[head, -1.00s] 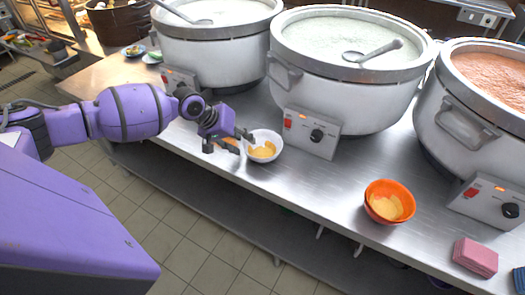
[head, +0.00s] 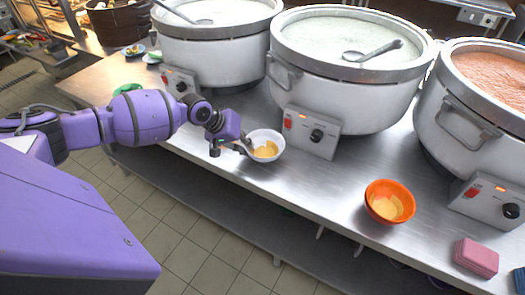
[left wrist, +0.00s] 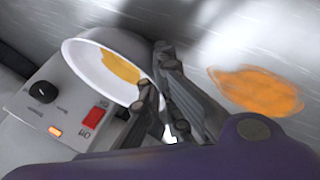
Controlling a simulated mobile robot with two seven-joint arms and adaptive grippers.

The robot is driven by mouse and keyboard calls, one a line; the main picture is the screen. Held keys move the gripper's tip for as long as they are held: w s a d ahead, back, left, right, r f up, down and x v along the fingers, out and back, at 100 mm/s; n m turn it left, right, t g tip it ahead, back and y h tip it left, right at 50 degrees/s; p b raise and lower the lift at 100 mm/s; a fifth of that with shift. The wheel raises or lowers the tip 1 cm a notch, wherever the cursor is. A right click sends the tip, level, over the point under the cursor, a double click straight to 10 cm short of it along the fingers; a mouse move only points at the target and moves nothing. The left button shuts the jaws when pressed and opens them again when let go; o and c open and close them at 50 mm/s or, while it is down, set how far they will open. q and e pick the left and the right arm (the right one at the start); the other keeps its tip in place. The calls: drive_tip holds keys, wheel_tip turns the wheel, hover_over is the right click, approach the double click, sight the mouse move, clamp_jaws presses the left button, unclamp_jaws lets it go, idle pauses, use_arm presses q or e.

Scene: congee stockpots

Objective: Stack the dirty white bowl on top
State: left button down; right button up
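The white bowl (head: 277,140), with yellow-orange food residue inside, sits on the steel counter in front of the middle stockpot. My left gripper (head: 243,147) is at its left rim in the head view. In the left wrist view the gripper's fingers (left wrist: 150,75) are apart at the edge of the white bowl (left wrist: 85,75), seemingly on either side of the rim; firm contact is unclear. An orange bowl (head: 376,211) with yellowish residue, seemingly stacked with another, stands on the counter to the right. My right gripper is out of view.
Large stockpots (head: 345,95) line the back, with control boxes (head: 312,133) at their front. An orange smear (left wrist: 255,90) lies on the counter beside the white bowl. A pink sponge block (head: 476,257) lies at the right. The counter between the bowls is clear.

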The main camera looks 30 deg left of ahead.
use_arm(q)
drive_tip(key=shift+r, duration=0.15)
drive_tip(key=shift+r, duration=0.25)
wheel_tip(320, 180, up, 2)
drive_tip(key=shift+r, duration=0.1)
drive_tip(key=s+r, duration=0.1)
drive_tip(key=r, duration=0.1)
drive_tip(key=s+d+r+p, duration=0.1)
drive_tip(key=s+d+r, duration=0.1)
drive_tip(key=r, duration=0.1)
drive_tip(key=shift+s+r, duration=0.3)
drive_tip(key=shift+r, duration=0.05)
drive_tip(key=s+d+r+p, duration=0.1)
drive_tip(key=s+d+r, duration=0.3)
drive_tip(key=s, duration=0.4)
drive_tip(key=shift+s+d+r+p, duration=0.15)
drive_tip(key=shift+s+d+p, duration=0.15)
drive_tip(key=shift+d, duration=0.15)
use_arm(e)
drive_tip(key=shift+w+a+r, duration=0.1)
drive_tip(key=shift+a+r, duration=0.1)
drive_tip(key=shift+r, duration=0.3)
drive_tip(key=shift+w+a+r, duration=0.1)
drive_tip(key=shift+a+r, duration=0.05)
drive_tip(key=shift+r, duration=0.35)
